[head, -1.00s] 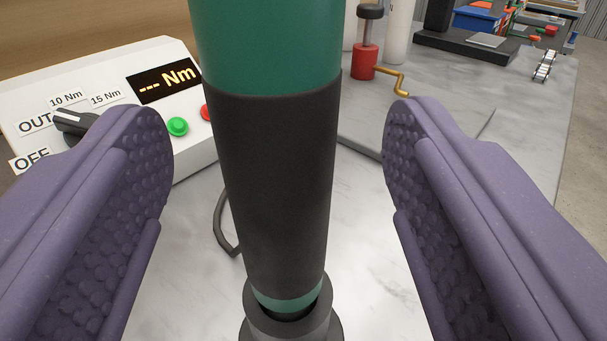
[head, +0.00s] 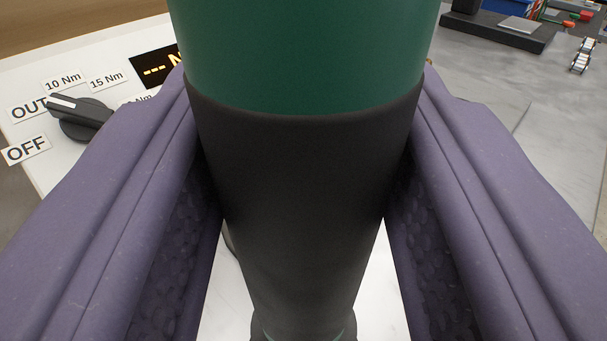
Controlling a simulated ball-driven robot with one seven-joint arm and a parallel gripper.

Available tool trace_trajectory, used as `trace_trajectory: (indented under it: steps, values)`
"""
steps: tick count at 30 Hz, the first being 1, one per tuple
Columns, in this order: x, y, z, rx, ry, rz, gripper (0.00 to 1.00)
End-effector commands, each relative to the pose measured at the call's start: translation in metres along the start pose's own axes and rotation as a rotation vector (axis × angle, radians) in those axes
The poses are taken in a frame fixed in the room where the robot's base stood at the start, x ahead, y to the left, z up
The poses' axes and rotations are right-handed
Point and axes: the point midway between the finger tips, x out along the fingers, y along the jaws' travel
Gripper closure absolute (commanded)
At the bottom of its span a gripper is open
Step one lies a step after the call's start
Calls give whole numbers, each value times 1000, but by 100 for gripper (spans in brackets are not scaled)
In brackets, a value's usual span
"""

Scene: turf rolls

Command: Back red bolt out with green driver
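The green driver (head: 305,50) stands upright in the middle of the view, large and close. It has a green upper body and a black grip sleeve (head: 305,180). Its lower end sits in a dark grey ring (head: 262,328) at the bottom edge. My gripper (head: 305,150) has its two purple fingers on either side of the black sleeve, pressed close against it with no visible gap. The driver hides part of the finger pads. The red bolt is not in view.
A white control box (head: 100,120) stands at left, its black knob (head: 75,115) pointing at OUT. Its display (head: 155,68) is partly hidden. A black stand (head: 495,30) and a small silver item (head: 582,55) are far right. The marble bench at right (head: 490,75) is largely clear.

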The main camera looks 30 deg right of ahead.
Motion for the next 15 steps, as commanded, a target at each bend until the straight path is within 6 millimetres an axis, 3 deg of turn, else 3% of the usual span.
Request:
trace_trajectory:
  steps: [9, 15]
  values:
    - [0, 0, -68, 6, 5, 0, 93]
    - [0, 0, -95, 3, 3, 0, 93]
